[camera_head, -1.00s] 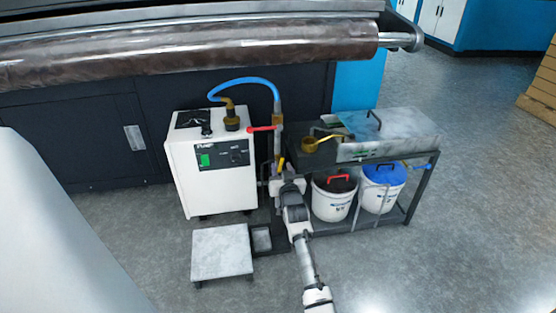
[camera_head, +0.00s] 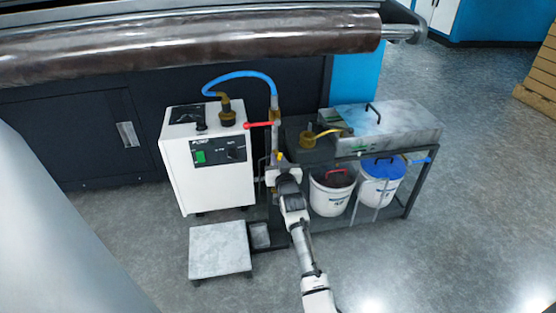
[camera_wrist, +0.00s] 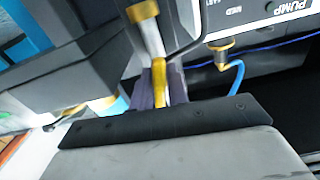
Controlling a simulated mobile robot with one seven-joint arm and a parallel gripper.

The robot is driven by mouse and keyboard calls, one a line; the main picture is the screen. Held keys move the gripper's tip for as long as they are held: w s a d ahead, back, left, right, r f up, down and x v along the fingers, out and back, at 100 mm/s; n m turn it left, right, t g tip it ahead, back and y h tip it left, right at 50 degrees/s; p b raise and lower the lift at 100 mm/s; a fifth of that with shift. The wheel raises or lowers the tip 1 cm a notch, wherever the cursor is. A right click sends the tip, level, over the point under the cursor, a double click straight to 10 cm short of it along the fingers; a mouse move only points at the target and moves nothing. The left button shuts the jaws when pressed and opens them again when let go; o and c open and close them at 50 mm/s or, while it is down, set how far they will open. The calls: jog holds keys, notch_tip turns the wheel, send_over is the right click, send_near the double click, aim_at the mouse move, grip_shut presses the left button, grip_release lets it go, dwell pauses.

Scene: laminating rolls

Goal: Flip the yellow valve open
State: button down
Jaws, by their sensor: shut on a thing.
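The yellow valve handle (camera_head: 280,156) is a small lever on the vertical pipe to the right of the white pump box. In the wrist view the yellow lever (camera_wrist: 148,30) runs down to my gripper (camera_wrist: 162,88). Its lower end is between the two dark fingers, which are shut on it. In the head view my gripper (camera_head: 281,167) is at the valve, and my wrist hides the lower part of the pipe. The exact angle of the lever is hard to tell.
The pump box (camera_head: 207,160) stands left. A dark rack (camera_head: 408,190) with two white buckets stands right. A low platform (camera_head: 219,250) lies in front.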

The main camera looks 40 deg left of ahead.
jog(key=shift+f+n+b, duration=0.15)
jog(key=shift+n+b, duration=0.3)
jog(key=shift+n, duration=1.25)
jog(key=c, duration=1.4)
grip_release()
jog(key=shift+o, duration=0.2)
jog(key=shift+s, duration=0.1)
